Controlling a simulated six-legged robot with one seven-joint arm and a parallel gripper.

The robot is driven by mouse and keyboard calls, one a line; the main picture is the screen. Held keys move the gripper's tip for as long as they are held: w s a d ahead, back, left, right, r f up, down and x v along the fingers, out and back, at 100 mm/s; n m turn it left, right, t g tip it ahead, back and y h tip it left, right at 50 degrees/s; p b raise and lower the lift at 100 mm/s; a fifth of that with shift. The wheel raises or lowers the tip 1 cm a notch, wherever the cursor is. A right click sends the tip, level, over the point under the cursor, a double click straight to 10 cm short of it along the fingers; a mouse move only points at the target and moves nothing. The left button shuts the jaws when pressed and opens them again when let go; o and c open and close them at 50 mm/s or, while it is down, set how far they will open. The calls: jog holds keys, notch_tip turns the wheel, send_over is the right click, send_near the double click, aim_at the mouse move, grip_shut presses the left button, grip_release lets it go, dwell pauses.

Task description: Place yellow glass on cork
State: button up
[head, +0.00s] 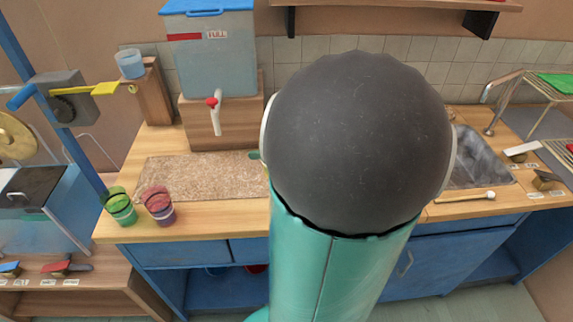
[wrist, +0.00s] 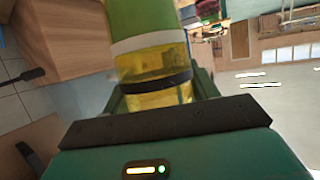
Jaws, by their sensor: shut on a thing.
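In the wrist view, my gripper (wrist: 160,88) is shut on the yellow glass (wrist: 155,70). The glass is see-through yellow with a dark band and a pale band, and green shows at its far end. In the head view, my arm's big dark joint and teal link hide the glass and nearly all of my gripper. The cork (head: 200,178) is a flat speckled brown mat on the wooden counter, left of my arm. Its right end is partly hidden by my arm. No glass stands on the visible part of it.
A green cup (head: 120,207) and a red-purple cup (head: 158,205) stand at the counter's front left. A water tank (head: 212,60) with a red-handled tap stands behind the cork. A pale blue cup (head: 130,64) sits on a wooden post. A mallet (head: 465,197) lies right of my arm.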

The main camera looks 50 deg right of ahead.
jog(key=shift+w+d+f, duration=0.95)
jog(key=shift+d+f, duration=1.2)
jog(key=shift+w+d+f, duration=0.9)
jog(key=shift+d+f, duration=1.2)
jog(key=shift+f, duration=0.1)
jog(key=shift+w+d+f, duration=0.95)
jog(key=shift+d+f, duration=1.2)
jog(key=shift+f, duration=0.2)
jog(key=o, duration=1.3)
jog(key=shift+r, duration=0.1)
